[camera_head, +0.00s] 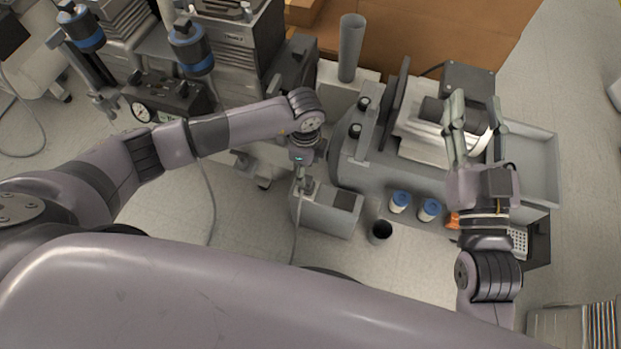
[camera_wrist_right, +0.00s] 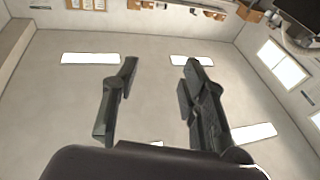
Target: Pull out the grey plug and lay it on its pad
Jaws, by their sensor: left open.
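My left gripper (camera_head: 304,186) points down over the left end of a small grey box (camera_head: 325,218). It is open, with its fingertips close around the spot where the grey plug seems to be; the plug itself is too small and covered to make out. A thin pale cable (camera_head: 296,232) runs down from that spot along the box's front. A dark square pad (camera_head: 344,201) lies on the right part of the box top, bare. My right gripper (camera_head: 474,122) is open and empty above the grey compressor; its two spread fingers also show in the right wrist view (camera_wrist_right: 152,85), against the ceiling.
The large grey compressor unit (camera_head: 375,177) stands just behind and right of the box. Two blue-lidded jars (camera_head: 399,201) and a dark cup (camera_head: 381,231) are right of the box. A grey tray (camera_head: 537,165) lies at the right. The floor left of the box is free.

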